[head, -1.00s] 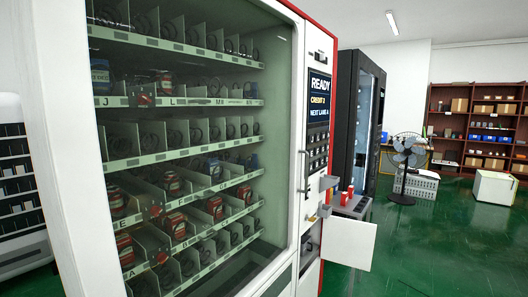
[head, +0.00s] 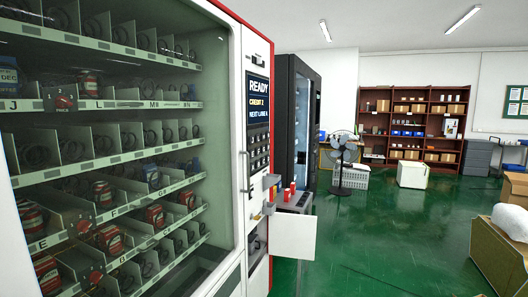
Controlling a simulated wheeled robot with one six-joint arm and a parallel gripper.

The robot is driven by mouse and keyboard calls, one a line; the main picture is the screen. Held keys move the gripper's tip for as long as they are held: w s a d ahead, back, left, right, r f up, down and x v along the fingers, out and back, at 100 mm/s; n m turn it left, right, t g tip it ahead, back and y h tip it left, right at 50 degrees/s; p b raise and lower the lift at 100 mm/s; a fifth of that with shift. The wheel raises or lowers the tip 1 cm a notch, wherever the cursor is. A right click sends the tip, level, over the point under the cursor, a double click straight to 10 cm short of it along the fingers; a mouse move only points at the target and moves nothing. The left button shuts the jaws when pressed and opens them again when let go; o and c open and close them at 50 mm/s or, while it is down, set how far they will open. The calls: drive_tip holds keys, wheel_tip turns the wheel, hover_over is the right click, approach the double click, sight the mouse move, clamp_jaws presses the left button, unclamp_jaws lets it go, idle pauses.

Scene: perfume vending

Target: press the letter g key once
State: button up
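The vending machine (head: 232,30) stands close at the left, its glass front showing shelves with lane letters. Its display (head: 258,98) reads READY, CREDIT 2 and what looks like NEXT LANE A. Below the display is the keypad (head: 258,151), seen at a steep angle, with several small keys. The letters on the keys are too small to read, so I cannot tell which is g. My gripper is not in view.
A small side table (head: 294,203) with red cans stands just past the keypad, with a white panel (head: 295,236) in front. A dark second machine (head: 299,110) is behind. A fan (head: 342,155), white box (head: 412,174) and open carton (head: 497,250) stand further right. Green floor is clear between.

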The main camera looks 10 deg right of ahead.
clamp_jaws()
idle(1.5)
